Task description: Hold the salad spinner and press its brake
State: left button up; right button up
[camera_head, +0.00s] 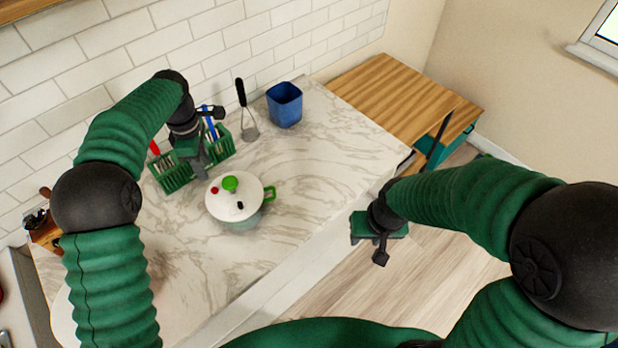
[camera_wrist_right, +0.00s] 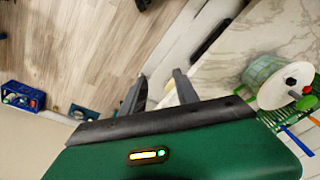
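The salad spinner (camera_head: 226,208) stands upright on the marble counter. It has a white lid with a green knob, a small red button, a small black part and a green side handle; which part is the brake is unclear. It also shows at the right of the right wrist view (camera_wrist_right: 270,90). My left gripper (camera_head: 201,166) hangs just behind and left of the spinner, apart from it, in front of the green rack; its opening is unclear. My right gripper (camera_head: 381,250) is right of the spinner, beyond the counter's front edge; its fingers are apart and empty in the right wrist view (camera_wrist_right: 160,92).
A green rack (camera_head: 176,181) with utensils stands behind the spinner. A spatula (camera_head: 249,128) and a blue cup (camera_head: 285,106) are near the back wall. A wooden cabinet (camera_head: 384,88) is at the back right. The counter (camera_head: 320,170) right of the spinner is clear.

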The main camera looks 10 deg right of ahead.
jog(key=w+a+f+m+g+y, duration=0.2)
jog(key=w+a+f+m+y, duration=0.3)
jog(key=w+f+m+y, duration=0.45)
jog(key=w+d+r+m+t+y, duration=0.1)
jog(key=w+r+m+t+y, duration=0.25)
jog(key=w+m+t, duration=0.45)
jog(key=w+a+f+m, duration=0.1)
jog(key=w+a+f, duration=0.1)
jog(key=a, duration=0.2)
jog(key=w+a+f+m+g, duration=0.1)
jog(key=w+a+f, duration=0.1)
jog(key=a, duration=0.3)
jog(key=w+a+f+m+g+h, duration=0.1)
jog(key=w+a+f, duration=0.1)
jog(key=a, duration=0.3)
jog(key=shift+w+f, duration=0.2)
jog(key=shift+w, duration=0.55)
pick_arm(q)
jog(key=shift+w, duration=0.15)
pick_arm(e)
jog(key=shift+a, duration=0.2)
grip_shut()
